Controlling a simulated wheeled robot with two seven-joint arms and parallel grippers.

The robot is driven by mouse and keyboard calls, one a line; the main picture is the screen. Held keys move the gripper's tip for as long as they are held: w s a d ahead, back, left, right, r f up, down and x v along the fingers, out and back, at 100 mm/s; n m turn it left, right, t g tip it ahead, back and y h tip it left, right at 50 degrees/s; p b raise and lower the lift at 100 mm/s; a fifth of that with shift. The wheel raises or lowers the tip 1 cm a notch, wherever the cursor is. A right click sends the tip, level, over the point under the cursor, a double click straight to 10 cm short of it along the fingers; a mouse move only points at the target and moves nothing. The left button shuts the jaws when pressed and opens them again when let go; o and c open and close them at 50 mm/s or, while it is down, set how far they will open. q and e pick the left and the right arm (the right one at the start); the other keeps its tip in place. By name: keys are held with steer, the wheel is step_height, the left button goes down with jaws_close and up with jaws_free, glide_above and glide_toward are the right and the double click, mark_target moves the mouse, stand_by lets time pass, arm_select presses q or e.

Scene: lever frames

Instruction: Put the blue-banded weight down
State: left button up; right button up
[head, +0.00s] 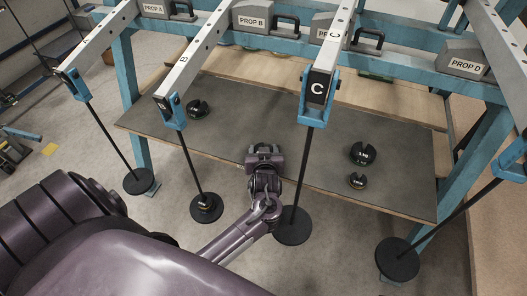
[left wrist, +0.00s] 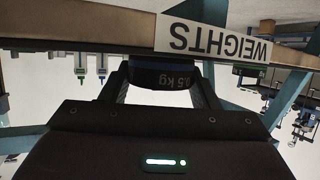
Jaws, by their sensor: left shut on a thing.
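My left gripper (head: 264,157) is shut on a dark weight at the front edge of the grey mat (head: 230,135). In the left wrist view the weight (left wrist: 165,76) sits between the two fingers, with a bluish band that reads 0.5 kg. It overlaps the front board of the table, by the WEIGHTS label (left wrist: 215,40). I cannot tell whether it touches the mat. The gripper hides most of it in the head view. My right gripper is not in view.
Slotted dark weights stand on the mat: one at left (head: 197,108), a large one (head: 362,153) and a small one (head: 357,181) at right. Hanger rods with discs hang in front, rod C (head: 304,165) close right of my gripper. Mat between is clear.

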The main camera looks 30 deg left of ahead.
arm_select(q)
steer(key=shift+r, duration=0.15)
steer(key=o, duration=1.1)
steer(key=shift+f, duration=0.2)
steer(key=shift+o, duration=0.2)
steer(key=shift+r, duration=0.2)
steer(key=shift+s+d+r, duration=0.15)
steer(key=shift+s+d, duration=0.1)
steer(key=p+v, duration=0.3)
steer(key=v, duration=0.8)
steer(key=shift+s, duration=0.15)
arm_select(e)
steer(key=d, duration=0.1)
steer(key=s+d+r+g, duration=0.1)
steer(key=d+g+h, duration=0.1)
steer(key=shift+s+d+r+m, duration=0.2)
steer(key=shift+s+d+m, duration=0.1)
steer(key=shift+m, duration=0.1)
arm_select(q)
steer(key=shift+d, duration=0.1)
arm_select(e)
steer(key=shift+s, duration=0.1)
